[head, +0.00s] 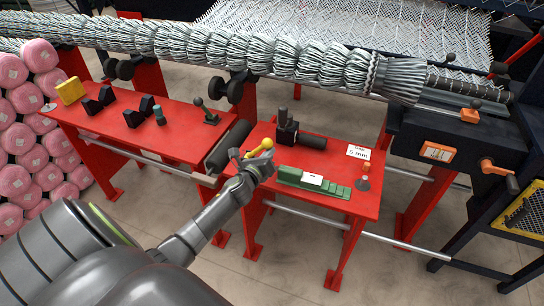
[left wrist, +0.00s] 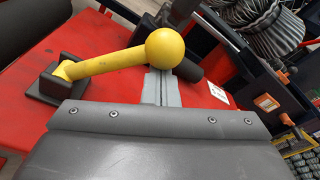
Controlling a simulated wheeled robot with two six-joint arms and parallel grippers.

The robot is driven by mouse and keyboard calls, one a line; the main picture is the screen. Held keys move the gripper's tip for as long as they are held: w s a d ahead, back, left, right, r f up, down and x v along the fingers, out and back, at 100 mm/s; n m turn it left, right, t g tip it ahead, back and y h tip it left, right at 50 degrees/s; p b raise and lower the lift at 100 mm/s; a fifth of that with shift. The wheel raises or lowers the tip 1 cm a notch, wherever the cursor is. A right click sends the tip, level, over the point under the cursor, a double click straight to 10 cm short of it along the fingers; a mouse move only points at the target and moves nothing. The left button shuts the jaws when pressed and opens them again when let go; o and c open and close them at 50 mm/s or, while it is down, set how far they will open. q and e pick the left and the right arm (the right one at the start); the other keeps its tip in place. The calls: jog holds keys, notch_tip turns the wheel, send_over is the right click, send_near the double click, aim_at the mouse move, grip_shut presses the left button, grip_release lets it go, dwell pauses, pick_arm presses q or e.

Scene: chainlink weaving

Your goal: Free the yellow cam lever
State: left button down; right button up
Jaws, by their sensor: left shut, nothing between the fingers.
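The yellow cam lever (head: 257,149) is on the red bench, a yellow bar ending in a round ball knob. In the left wrist view the lever (left wrist: 108,63) runs from a dark base block (left wrist: 52,84) at left up to its knob at centre. My left gripper (head: 268,157) is beside the knob on its near side, shut and empty. Its narrow grey fingers (left wrist: 163,86) show just below the knob in the left wrist view; whether they touch it I cannot tell. In the head view the gripper and the dark roller partly crowd the lever's base. My right gripper is out of view.
A green block (head: 337,190) with a white label lies close right of the gripper. Behind stand a dark upright clamp (head: 287,130) and a "5 mm" card (head: 358,152). An orange-topped piece (head: 364,178) stands at right. A woven wire roll (head: 200,45) spans above.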

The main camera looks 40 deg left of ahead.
pick_arm(q)
jog(key=shift+s+a+r+n, duration=0.1)
jog(key=shift+a+r+n, duration=0.55)
jog(key=shift+r+n, duration=0.15)
jog(key=shift+s+a+r+n+t+h, duration=0.15)
jog(key=shift+s+a+r+n+h, duration=0.1)
jog(key=shift+a+r+n, duration=0.45)
jog(key=shift+s+a+r+n+t+h, duration=0.2)
jog(key=shift+a+r+n, duration=0.15)
jog(key=shift+a+n, duration=0.65)
jog(key=shift+a, duration=0.15)
jog(key=shift+s, duration=0.1)
